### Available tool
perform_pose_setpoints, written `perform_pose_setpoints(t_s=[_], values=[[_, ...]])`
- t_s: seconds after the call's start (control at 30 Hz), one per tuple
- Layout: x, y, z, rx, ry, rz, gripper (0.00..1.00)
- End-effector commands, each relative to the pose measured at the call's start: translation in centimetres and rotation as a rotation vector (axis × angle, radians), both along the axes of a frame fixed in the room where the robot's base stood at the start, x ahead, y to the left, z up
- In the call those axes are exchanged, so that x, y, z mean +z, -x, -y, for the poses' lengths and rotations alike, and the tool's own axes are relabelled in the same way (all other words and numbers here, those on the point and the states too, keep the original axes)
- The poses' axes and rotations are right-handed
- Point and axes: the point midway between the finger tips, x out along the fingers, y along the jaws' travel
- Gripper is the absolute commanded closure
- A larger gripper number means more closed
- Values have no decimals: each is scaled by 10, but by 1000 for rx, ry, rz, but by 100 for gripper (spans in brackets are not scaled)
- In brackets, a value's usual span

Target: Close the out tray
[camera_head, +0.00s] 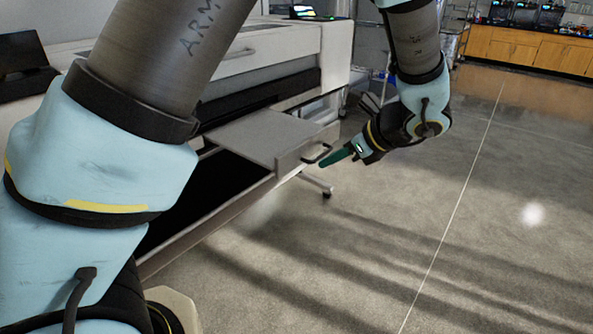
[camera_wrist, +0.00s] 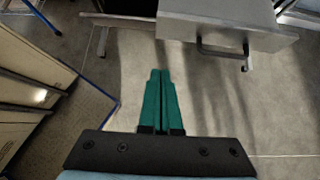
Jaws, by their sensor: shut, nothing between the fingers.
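The out tray (camera_head: 262,136) is a light grey drawer-like tray that sticks out from the front of a large white machine. Its front bears a dark handle (camera_head: 317,154). In the wrist view the tray (camera_wrist: 230,12) is at the top right, with its handle (camera_wrist: 222,50) on the near face. My gripper (camera_head: 324,164) has green fingers, which are shut and empty. In the head view the fingertips are close to the handle; I cannot tell whether they touch. In the wrist view the gripper (camera_wrist: 160,75) points up the picture, with a gap left of the handle.
The white machine (camera_head: 335,50) fills the left and back, with a dark open bin (camera_head: 215,190) below the tray. A wheeled foot (camera_head: 327,190) stands near the gripper. Open concrete floor (camera_head: 430,230) lies to the right. Wooden cabinets (camera_head: 520,48) stand far back.

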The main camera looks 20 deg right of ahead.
Motion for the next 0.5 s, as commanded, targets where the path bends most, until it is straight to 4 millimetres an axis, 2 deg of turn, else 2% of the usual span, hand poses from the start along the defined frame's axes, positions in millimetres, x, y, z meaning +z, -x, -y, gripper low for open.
perform_pose_setpoints(t_s=[0.17, 0.5], values=[[-11, -10, -4, -9, -9, 4, 100], [-58, -54, -30, -5, -8, 1, 100]])
